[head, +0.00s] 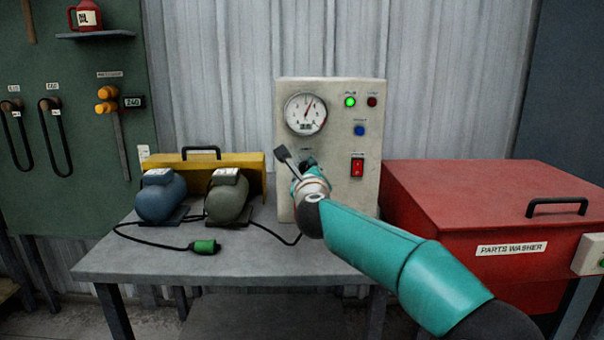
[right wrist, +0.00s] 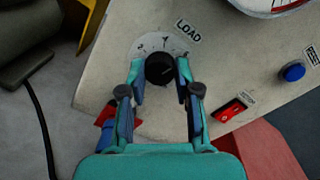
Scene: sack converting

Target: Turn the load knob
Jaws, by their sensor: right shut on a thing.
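The load knob (right wrist: 159,69) is a black round knob on a pale dial plate, with a LOAD label beside it in the right wrist view. It sits on the front of the beige test panel (head: 338,228). My right gripper (right wrist: 160,80) has a finger on each side of the knob and is shut on it. In the head view my right gripper (head: 300,165) is at the panel's lower left and hides most of the knob. The gauge (head: 306,114) above it has its needle pointing up and slightly right. My left gripper is not in view.
A lit green lamp (head: 350,101), a blue button (head: 360,130) and a red switch (head: 357,167) are on the panel's right side. Two motors (head: 160,195) (head: 227,195) and a green plug (head: 205,246) are on the grey bench (head: 150,262). A red parts washer (head: 470,195) stands right.

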